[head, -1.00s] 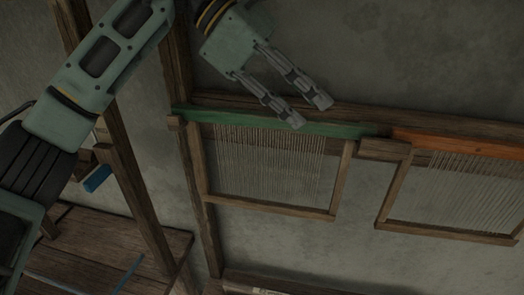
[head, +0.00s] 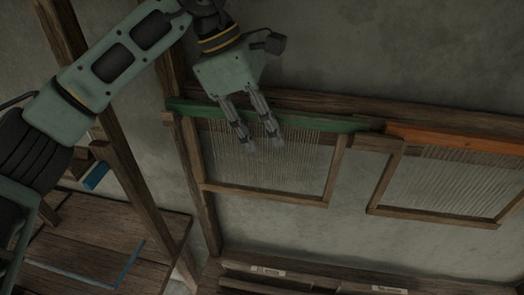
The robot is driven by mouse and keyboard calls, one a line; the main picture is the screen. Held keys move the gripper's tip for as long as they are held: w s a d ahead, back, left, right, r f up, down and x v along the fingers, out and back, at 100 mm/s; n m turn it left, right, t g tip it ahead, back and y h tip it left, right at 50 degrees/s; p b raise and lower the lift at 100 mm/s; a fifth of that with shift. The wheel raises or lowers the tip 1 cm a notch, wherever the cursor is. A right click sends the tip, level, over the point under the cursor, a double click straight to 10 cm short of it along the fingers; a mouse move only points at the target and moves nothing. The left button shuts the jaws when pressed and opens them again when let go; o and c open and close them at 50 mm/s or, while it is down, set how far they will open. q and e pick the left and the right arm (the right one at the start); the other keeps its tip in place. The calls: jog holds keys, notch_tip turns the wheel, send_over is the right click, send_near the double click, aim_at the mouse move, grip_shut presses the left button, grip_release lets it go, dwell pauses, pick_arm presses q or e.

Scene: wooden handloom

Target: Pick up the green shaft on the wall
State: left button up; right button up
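The green shaft (head: 318,124) is the green top bar of a wooden frame strung with thin upright cords, hanging on the wall. My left gripper (head: 262,147) comes in from above, with its fingers pointing down across the green bar, left of the bar's middle. The two fingers are apart with nothing seen between them but the bar and cords behind. Whether they touch the bar cannot be told. My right gripper is not in view.
A second frame with an orange top bar (head: 453,138) hangs to the right. A wooden post (head: 199,185) stands left of the green-barred frame. Below are a wooden shelf with small labels (head: 290,277) and, lower left, a wooden bench (head: 95,245) with a blue strip.

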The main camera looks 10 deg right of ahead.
aim_at(262, 160)
pick_arm(q)
jog(key=shift+p+x, duration=0.6)
jog(key=shift+x, duration=1.2)
jog(key=shift+d, duration=0.15)
grip_shut()
